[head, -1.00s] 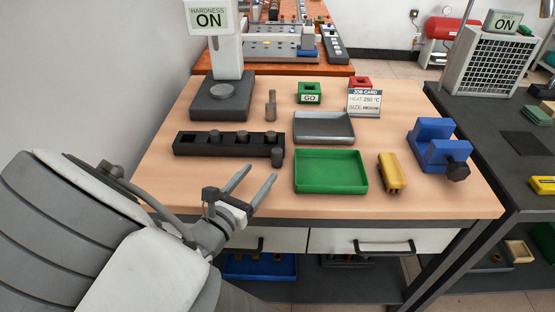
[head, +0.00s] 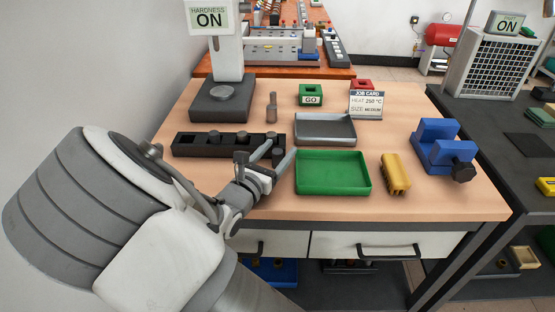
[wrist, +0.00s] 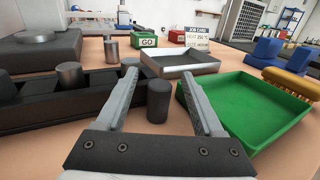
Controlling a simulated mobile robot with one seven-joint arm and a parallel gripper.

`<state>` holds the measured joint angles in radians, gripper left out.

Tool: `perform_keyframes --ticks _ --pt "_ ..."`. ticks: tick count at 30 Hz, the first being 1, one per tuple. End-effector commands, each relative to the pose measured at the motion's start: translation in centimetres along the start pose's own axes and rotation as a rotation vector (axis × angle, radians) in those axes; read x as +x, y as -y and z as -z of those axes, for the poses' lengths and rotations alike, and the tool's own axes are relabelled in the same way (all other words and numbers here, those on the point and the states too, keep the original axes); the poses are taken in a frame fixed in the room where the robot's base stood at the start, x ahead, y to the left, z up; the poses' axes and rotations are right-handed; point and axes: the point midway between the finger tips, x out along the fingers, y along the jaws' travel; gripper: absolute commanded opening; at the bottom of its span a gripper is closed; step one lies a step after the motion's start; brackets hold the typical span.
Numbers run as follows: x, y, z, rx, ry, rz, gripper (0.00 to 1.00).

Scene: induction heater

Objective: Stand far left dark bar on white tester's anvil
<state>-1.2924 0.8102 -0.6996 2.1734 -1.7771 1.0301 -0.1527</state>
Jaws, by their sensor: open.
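The white hardness tester (head: 228,62) reads ON at the back left. Its round anvil (head: 222,91) is bare. My gripper (head: 283,148) is open and low by the rack's right end. In the wrist view a separate dark bar (wrist: 158,103) stands on the table ahead of and between the open fingers, not gripped. The rack (wrist: 30,112) lies left of the fingers there.
A green tray (head: 333,173) and a grey tray (head: 325,128) lie to the right. A grey stepped metal piece (head: 272,107) stands behind the rack.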

Motion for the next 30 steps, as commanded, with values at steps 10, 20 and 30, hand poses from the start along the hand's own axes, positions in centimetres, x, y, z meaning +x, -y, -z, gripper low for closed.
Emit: perform_keyframes --ticks 10,20,30 --pt "-0.05 0.01 -0.01 0.000 0.000 0.000 0.15" --pt "-0.04 0.01 -0.06 0.000 0.001 0.000 0.00" --pt "-0.04 0.01 -0.86 0.002 0.001 0.001 0.00"
